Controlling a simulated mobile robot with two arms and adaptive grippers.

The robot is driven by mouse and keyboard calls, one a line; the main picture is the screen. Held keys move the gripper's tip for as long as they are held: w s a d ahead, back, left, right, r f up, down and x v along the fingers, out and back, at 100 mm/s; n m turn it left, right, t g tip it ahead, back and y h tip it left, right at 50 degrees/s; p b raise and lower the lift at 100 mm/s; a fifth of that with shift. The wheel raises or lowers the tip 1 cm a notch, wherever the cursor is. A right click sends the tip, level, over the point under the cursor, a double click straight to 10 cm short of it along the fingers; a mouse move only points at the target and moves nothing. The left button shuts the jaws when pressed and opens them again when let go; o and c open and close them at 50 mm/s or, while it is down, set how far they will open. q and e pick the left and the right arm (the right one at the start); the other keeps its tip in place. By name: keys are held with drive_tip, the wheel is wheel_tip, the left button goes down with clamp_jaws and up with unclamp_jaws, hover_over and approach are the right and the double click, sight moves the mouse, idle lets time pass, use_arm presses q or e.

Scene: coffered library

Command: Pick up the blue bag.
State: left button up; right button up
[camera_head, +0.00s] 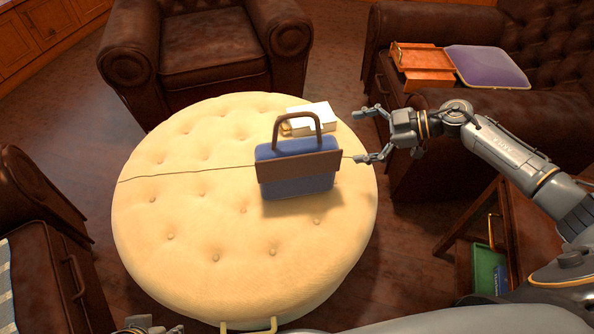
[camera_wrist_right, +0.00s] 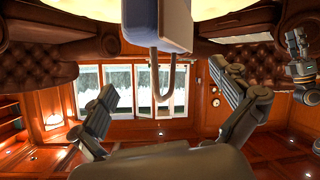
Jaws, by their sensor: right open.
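The blue bag (camera_head: 297,168) stands upright on the round cream ottoman (camera_head: 165,240). It has a brown flap and an arched brown handle. My right gripper (camera_head: 360,136) is open and empty just to the right of the bag, its fingers pointing left toward it. In the right wrist view the bag (camera_wrist_right: 172,22) is at the top, upside down, with its handle (camera_wrist_right: 171,82) hanging between the two spread fingers; no contact shows. A small part of my left gripper (camera_head: 147,325) shows at the bottom edge; its fingers are mostly cut off.
A white book-like object (camera_head: 313,117) lies behind the bag on the ottoman. A brown leather armchair (camera_head: 212,65) stands behind. At the right are an orange tray (camera_head: 420,58) and a purple cushion (camera_head: 487,66). The ottoman's left and front are clear except for a thin dark line.

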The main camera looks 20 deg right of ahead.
sight(307, 146)
drive_tip(key=b+x, duration=0.1)
drive_tip(key=x, duration=0.7)
drive_tip(key=shift+a+f, duration=0.2)
drive_tip(key=a, duration=0.1)
drive_tip(key=a+b, duration=0.1)
drive_tip(key=shift+w+a+f, duration=0.25)
drive_tip(key=shift+w, duration=0.05)
drive_tip(key=shift+b+x, duration=0.35)
drive_tip(key=shift+x, duration=0.6)
drive_tip(key=shift+w+a, duration=0.15)
drive_tip(key=shift+a, duration=0.1)
drive_tip(key=shift+f, duration=0.1)
drive_tip(key=c, duration=1.6)
use_arm(q)
drive_tip(key=w+t, duration=0.1)
drive_tip(key=w+d, duration=0.1)
drive_tip(key=w, duration=0.1)
drive_tip(key=w+t, duration=0.1)
drive_tip(key=shift+w+d+f+t+h, duration=0.25)
drive_tip(key=shift+w+f+t+h, duration=0.05)
drive_tip(key=shift+w+f, duration=0.1)
use_arm(e)
drive_tip(key=shift+c, duration=1.1)
